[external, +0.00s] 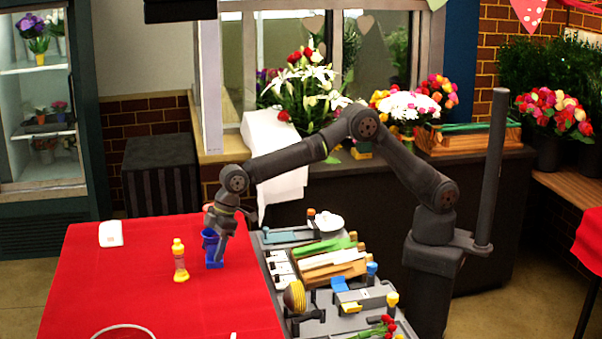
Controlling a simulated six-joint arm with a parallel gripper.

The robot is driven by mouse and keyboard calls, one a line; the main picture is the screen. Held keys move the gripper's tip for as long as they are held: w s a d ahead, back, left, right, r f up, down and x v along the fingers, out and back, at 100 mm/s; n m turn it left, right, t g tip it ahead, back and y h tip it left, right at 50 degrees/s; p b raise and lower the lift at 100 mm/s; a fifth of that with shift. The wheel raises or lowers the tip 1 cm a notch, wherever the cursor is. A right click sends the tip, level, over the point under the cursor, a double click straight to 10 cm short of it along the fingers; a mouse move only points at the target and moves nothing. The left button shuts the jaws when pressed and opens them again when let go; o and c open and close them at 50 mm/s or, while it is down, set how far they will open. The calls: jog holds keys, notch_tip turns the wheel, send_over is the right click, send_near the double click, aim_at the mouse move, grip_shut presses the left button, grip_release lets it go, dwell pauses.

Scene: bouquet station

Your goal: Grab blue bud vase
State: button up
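The blue bud vase (214,264) stands upright on the red tablecloth, near the cloth's right edge. Its upper part is dark blue and its foot is a brighter blue. My gripper (220,240) points down at the vase from above, with a finger overlapping the vase's right side in this view. The gripper is small and dark here, so I cannot tell whether its fingers touch the vase or stand apart around it.
A yellow bottle (180,262) stands just left of the vase. A white object (110,233) lies at the cloth's far left. A cluttered grey workbench (330,322) with tools and wooden blocks adjoins the red table (110,285) on the right. The front middle of the cloth is mostly clear.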

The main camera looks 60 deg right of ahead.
jog(key=c, duration=1.2)
jog(key=shift+r, duration=0.15)
